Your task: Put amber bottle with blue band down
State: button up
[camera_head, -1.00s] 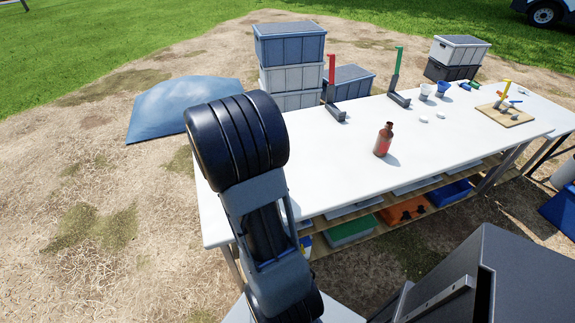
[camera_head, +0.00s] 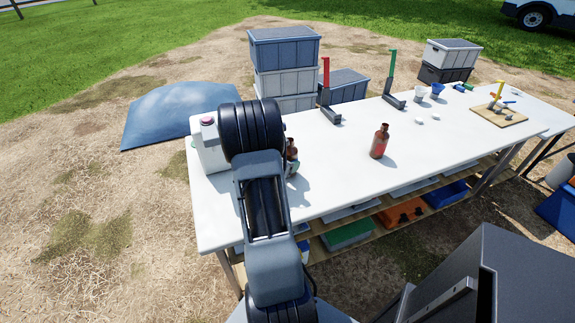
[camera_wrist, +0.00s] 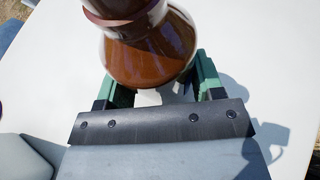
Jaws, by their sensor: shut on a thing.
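An amber bottle (camera_wrist: 150,45) fills the top of the wrist view, between the green fingers of my gripper (camera_wrist: 158,82), which is shut on it. Its blue band does not show there. In the head view an amber bottle (camera_head: 292,150) shows just right of my arm, over the near left part of the white table (camera_head: 330,172). My arm hides part of it, and I cannot tell whether its base touches the table. Another amber bottle with a red band (camera_head: 379,142) stands upright farther right on the table.
A white jug (camera_head: 208,146) stands on the table's left end, close to my arm. A red-topped stand (camera_head: 327,95) and a green-topped stand (camera_head: 392,80) are along the back edge. Bare tabletop lies around the red-banded bottle.

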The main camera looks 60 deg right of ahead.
jog(key=shift+f, duration=0.45)
jog(key=shift+f, duration=0.15)
jog(key=o, duration=1.2)
